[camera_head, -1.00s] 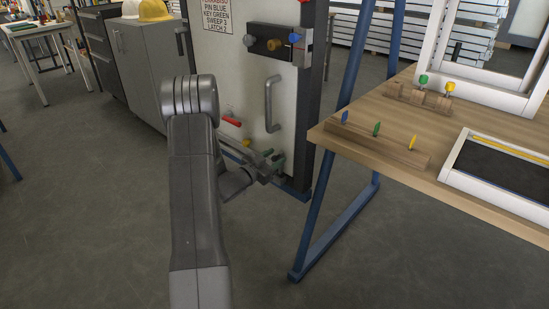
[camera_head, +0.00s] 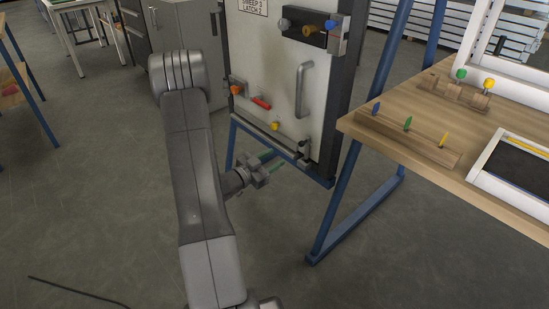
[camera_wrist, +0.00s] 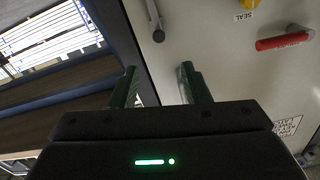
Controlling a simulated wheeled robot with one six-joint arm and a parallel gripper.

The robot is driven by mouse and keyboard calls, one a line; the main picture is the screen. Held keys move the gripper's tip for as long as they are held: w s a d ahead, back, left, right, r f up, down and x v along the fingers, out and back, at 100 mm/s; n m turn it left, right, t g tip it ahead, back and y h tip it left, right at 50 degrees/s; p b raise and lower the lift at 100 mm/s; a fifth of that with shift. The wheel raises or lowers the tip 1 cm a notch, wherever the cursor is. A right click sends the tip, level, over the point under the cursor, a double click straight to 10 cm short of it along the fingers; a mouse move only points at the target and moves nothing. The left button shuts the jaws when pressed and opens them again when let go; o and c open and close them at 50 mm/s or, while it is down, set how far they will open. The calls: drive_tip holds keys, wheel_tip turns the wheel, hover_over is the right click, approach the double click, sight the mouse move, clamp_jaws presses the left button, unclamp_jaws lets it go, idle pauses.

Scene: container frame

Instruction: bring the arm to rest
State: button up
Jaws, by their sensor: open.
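My gripper (camera_head: 274,159) is open and empty in front of the lower part of a white door panel (camera_head: 285,75). Its two green fingers stand apart in the wrist view (camera_wrist: 158,85), with nothing between them. In the head view my grey arm reaches forward and then bends down to the gripper. The gripper looks apart from the panel, though the exact gap is hard to tell.
The panel bears a grey handle (camera_head: 304,88), a red lever (camera_head: 262,103), a yellow knob (camera_head: 275,126) and an orange knob (camera_head: 236,90). A wooden table (camera_head: 475,175) with pegs stands at the right on blue legs.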

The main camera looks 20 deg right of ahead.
sight(306, 146)
drive_tip(key=shift+d, duration=0.1)
drive_tip(key=b+x, duration=0.2)
drive_tip(key=x, duration=1.2)
drive_tip(key=shift+f+b, duration=0.15)
drive_tip(key=shift+b, duration=0.25)
drive_tip(key=shift+f+b, duration=0.35)
drive_tip(key=shift+f, duration=0.95)
drive_tip(key=shift+r, duration=0.1)
